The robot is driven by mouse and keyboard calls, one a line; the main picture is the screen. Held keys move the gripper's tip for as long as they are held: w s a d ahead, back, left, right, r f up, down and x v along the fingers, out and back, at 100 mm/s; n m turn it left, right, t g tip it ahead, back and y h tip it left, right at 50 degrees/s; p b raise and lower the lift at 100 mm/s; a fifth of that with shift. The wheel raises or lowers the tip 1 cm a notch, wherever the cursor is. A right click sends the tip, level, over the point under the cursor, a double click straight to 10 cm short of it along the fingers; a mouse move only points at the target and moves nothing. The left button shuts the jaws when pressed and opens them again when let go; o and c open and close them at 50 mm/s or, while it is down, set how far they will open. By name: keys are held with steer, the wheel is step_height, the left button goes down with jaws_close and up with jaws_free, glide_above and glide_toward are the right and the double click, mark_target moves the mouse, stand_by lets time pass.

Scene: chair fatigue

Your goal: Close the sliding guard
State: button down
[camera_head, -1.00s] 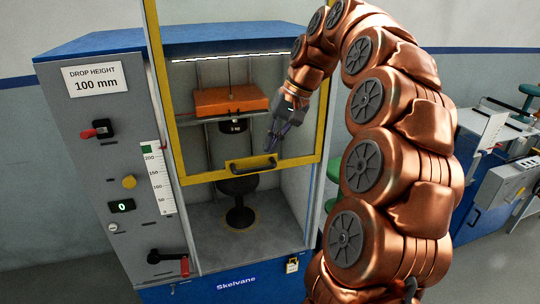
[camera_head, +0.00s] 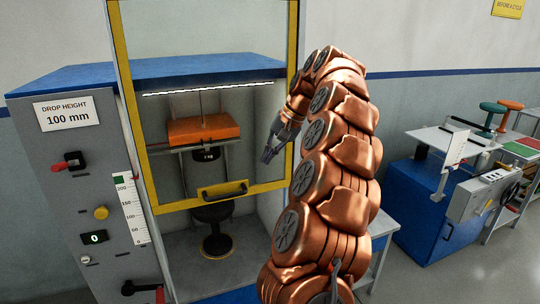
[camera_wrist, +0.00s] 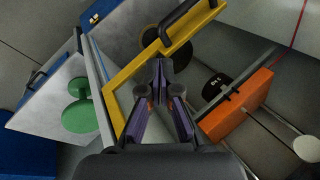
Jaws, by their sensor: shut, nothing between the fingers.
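The sliding guard (camera_head: 170,207) is a clear panel in a yellow frame on the front of the grey and blue test machine. It stands raised: its top rises above the blue roof and its bottom bar hangs above the chamber floor, leaving a gap below. A black handle (camera_head: 224,190) sits on the bottom bar. My gripper (camera_head: 268,155) is shut and empty, above and right of the handle, near the frame's right side. In the wrist view the yellow frame (camera_wrist: 128,85) and the handle (camera_wrist: 182,18) lie beyond the shut fingertips (camera_wrist: 159,66), apart from the handle.
Inside the chamber are an orange weight (camera_head: 204,127) and a black seat stand (camera_head: 214,240). The left panel has a red-handled switch (camera_head: 70,162), a yellow button (camera_head: 101,213) and a black lever (camera_head: 140,287). A blue cabinet (camera_head: 425,210) and benches stand at right.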

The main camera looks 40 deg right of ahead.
mark_target(252, 185)
steer(key=shift+p+x, duration=2.1)
steer(key=shift+x, duration=3.35)
steer(key=shift+d, duration=0.4)
step_height(252, 185, down, 44)
steer(key=b, duration=2.2)
steer(key=shift+a+b, duration=0.3)
steer(key=shift+a, duration=0.2)
steer(key=shift+r, duration=0.1)
